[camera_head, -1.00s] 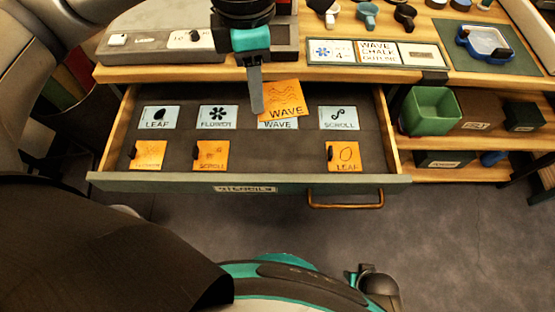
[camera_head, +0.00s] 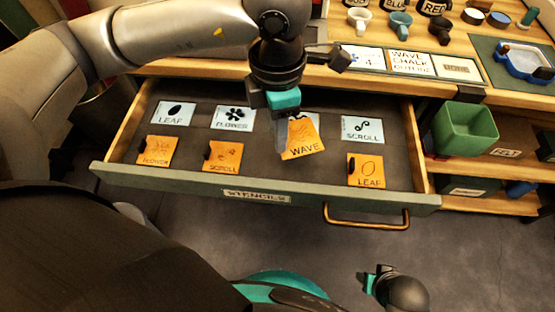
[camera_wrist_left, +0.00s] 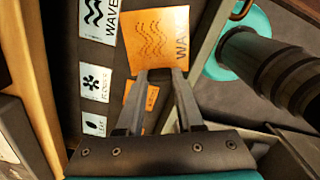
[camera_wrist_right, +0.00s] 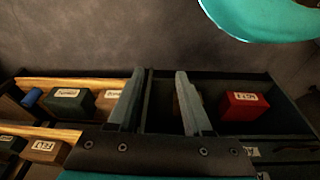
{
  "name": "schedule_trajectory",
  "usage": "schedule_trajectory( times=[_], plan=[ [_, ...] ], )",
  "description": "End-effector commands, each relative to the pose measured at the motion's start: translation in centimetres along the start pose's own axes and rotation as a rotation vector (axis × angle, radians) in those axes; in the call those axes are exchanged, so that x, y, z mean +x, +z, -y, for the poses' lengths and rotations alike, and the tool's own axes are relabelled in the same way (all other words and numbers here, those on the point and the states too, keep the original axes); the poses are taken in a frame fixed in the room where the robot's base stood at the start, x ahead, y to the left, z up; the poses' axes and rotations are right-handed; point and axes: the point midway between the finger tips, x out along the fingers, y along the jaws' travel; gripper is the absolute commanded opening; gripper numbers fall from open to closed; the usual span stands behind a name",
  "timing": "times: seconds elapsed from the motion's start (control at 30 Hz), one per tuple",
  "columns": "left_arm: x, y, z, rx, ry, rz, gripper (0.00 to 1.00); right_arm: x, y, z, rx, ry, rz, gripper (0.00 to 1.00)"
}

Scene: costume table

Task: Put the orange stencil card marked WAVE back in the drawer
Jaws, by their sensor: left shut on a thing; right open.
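The orange WAVE card (camera_head: 304,142) is held by my left gripper (camera_head: 283,140), which is shut on its edge. The card is tilted over the open drawer (camera_head: 255,180), above the gap in the front row between the orange SCROLL card (camera_head: 223,156) and the orange LEAF card (camera_head: 365,170). In the left wrist view the WAVE card (camera_wrist_left: 158,40) sits between the fingertips, beside a white WAVE label (camera_wrist_left: 98,22). I cannot tell its exact height over the drawer floor. My right gripper (camera_wrist_right: 160,95) is open and empty in the right wrist view.
White LEAF (camera_head: 173,113), FLOWER (camera_head: 234,118) and SCROLL (camera_head: 362,129) labels form the drawer's back row. An orange FLOWER card (camera_head: 158,150) lies at front left. The table edge stands behind the drawer; a green bin (camera_head: 465,128) stands right on a shelf.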

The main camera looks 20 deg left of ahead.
Motion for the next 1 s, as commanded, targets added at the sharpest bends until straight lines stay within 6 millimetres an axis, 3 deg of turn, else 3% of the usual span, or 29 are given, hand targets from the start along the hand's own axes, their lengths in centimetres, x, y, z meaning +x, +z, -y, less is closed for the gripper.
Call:
schedule_trajectory(
  times=[0.1, 0.3, 0.47, 0.8, 1.0],
  plan=[
    [2.6, -0.1, 0.0, -0.001, -0.002, -0.003, 0.00, -1.0, -1.1, -0.1, 0.001, 0.002, -0.026, 0.50],
    [5.1, 0.0, 0.0, 0.000, 0.000, -0.001, 0.00, -2.8, -2.4, -0.2, 0.003, 0.003, -0.055, 0.50],
    [5.8, 0.0, 0.0, 0.000, -0.001, 0.000, 0.00, -3.4, -2.7, -0.2, 0.003, 0.004, -0.063, 0.50],
    [9.1, -0.1, 0.0, 0.001, 0.000, -0.001, 0.00, -5.7, -3.8, -0.3, 0.005, 0.006, -0.100, 0.50],
    [9.2, 0.0, 0.0, 0.002, 0.000, 0.000, 0.00, -6.0, -3.9, -0.3, 0.005, 0.006, -0.103, 0.50]
  ],
)
